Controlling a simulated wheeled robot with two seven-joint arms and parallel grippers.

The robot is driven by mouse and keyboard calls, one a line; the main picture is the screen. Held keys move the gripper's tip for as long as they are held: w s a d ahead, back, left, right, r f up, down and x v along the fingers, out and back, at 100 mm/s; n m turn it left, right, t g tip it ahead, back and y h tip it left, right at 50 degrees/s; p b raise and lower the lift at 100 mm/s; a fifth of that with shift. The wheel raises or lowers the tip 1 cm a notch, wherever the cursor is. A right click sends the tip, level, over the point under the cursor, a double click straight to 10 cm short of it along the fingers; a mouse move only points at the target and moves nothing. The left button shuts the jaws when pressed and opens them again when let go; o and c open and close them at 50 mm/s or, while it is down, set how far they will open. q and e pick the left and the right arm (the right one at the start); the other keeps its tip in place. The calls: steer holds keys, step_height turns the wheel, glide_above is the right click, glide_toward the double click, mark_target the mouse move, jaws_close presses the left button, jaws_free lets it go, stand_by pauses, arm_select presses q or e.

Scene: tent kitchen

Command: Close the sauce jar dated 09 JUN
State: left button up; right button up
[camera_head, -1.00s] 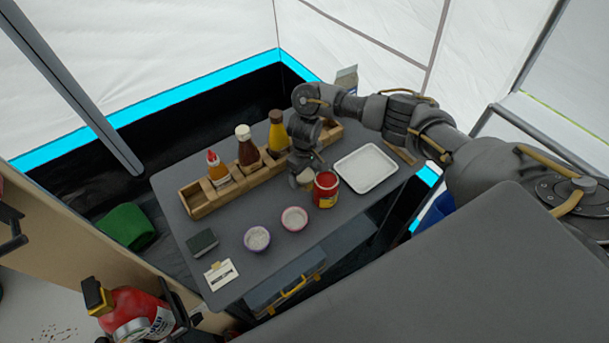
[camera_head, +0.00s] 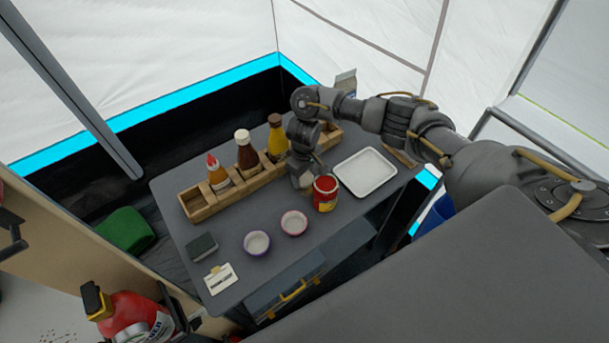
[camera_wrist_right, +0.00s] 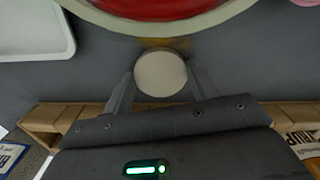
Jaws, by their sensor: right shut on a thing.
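A red jar (camera_head: 325,194) with a yellow-marked label stands upright near the middle of the grey table. Red shows inside its pale rim, and its open-looking round top (camera_wrist_right: 155,8) fills the upper edge of the right wrist view. I cannot read a date on it. My right gripper (camera_head: 303,182) is low over the table, just left of the jar. In the right wrist view its fingers (camera_wrist_right: 160,88) are shut on a small pale round thing (camera_wrist_right: 160,73), apart from the jar's rim. I cannot tell whether this is a lid. My left gripper is not in view.
A wooden rack (camera_head: 197,205) with several sauce bottles stands behind. A white tray (camera_head: 366,172) lies right of the jar. Bare table lies between rack and bowls.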

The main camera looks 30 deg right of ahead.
mark_target(304, 177)
steer(key=shift+w+r, duration=0.1)
steer(key=shift+r, duration=0.4)
step_height(304, 177, up, 2)
steer(key=shift+r+p, duration=0.25)
steer(key=shift+p, duration=0.45)
steer(key=s+a+r+p, duration=0.2)
steer(key=s+a+r, duration=0.6)
steer(key=a, duration=0.3)
steer(key=shift+s+r+p, duration=0.3)
steer(key=shift+s+r, duration=0.1)
steer(key=shift+r, duration=0.25)
steer(key=d+r+n+b, duration=0.1)
steer(key=d+r+b, duration=0.3)
steer(key=r, duration=0.6)
steer(key=s+d, duration=0.1)
steer(key=d, duration=0.1)
steer(key=shift+d+r+n, duration=0.3)
steer(key=shift+d+r, duration=0.05)
